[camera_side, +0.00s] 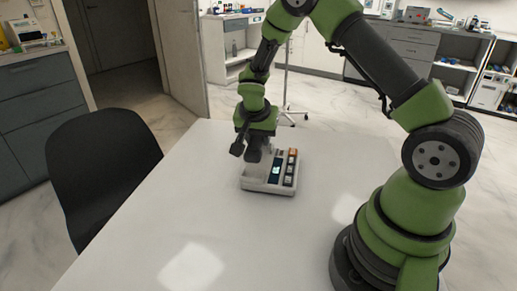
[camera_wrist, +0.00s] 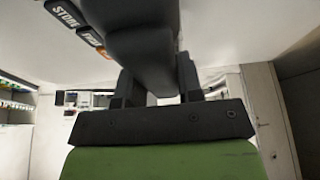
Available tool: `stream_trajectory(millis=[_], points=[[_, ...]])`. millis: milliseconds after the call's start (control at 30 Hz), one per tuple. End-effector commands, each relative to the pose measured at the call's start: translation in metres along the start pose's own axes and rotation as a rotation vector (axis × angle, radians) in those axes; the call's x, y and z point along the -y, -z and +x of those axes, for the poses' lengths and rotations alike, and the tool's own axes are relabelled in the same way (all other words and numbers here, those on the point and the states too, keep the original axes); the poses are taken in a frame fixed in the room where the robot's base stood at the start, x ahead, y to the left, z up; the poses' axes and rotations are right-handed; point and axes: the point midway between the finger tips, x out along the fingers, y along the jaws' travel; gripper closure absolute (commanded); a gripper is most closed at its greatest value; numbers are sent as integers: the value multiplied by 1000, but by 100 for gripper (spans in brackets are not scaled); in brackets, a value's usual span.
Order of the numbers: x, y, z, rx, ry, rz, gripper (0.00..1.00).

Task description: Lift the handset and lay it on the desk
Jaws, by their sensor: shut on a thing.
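The desk phone (camera_side: 269,188) sits on the white desk, with a small lit screen and a row of keys on its right side. A few of its keys (camera_wrist: 68,12) show at the top of the wrist view. My gripper (camera_side: 254,150) points down over the phone's left part. In the wrist view its two fingers (camera_wrist: 158,84) are shut on the dark handset (camera_wrist: 143,45), one on each side. In the side view the handset is hard to tell from the dark fingers. The phone's near left part looks bare, so the handset appears raised off it.
The white desk (camera_side: 150,240) is clear in front of and around the phone. A black chair (camera_side: 100,170) stands at the desk's left edge. Cabinets, shelves and an open doorway are farther back, away from the desk.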

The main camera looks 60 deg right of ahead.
Motion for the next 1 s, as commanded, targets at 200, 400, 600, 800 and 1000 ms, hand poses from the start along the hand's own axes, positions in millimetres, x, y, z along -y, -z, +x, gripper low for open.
stream_trajectory(millis=[200,400,600,800,1000], points=[[0,16,-38,-3,3,5,93],[-20,24,-40,2,-59,138,93],[-87,30,-17,3,-268,628,93],[-170,17,-2,2,-544,1294,93],[-214,-1,-1,0,-712,1708,93]])
